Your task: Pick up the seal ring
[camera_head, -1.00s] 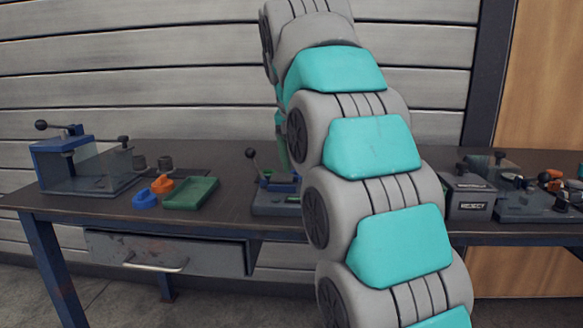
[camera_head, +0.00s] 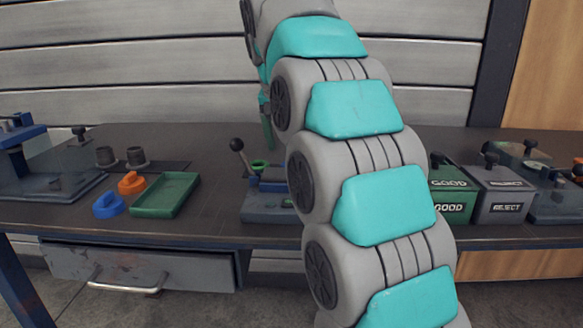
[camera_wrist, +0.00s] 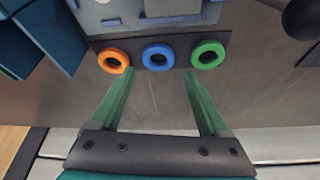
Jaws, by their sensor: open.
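In the wrist view, three rings sit in a row on a dark strip: an orange ring (camera_wrist: 103,57), a blue ring (camera_wrist: 147,57) and a green ring (camera_wrist: 196,54). The frames do not show which one the task means by seal ring. My gripper (camera_wrist: 159,80) is open, with its two green fingers apart and nothing between them. The blue ring lies just beyond the fingertips, roughly centred between them.
The workbench (camera_head: 215,228) holds a green tray (camera_head: 166,195), an orange part (camera_head: 131,184), a blue part (camera_head: 108,206) and two dark cylinders (camera_head: 136,157) at left. A green GOOD box (camera_head: 449,205) and a grey REJECT box (camera_head: 500,195) stand at right. A black-knobbed lever (camera_head: 238,146) rises by the fixture.

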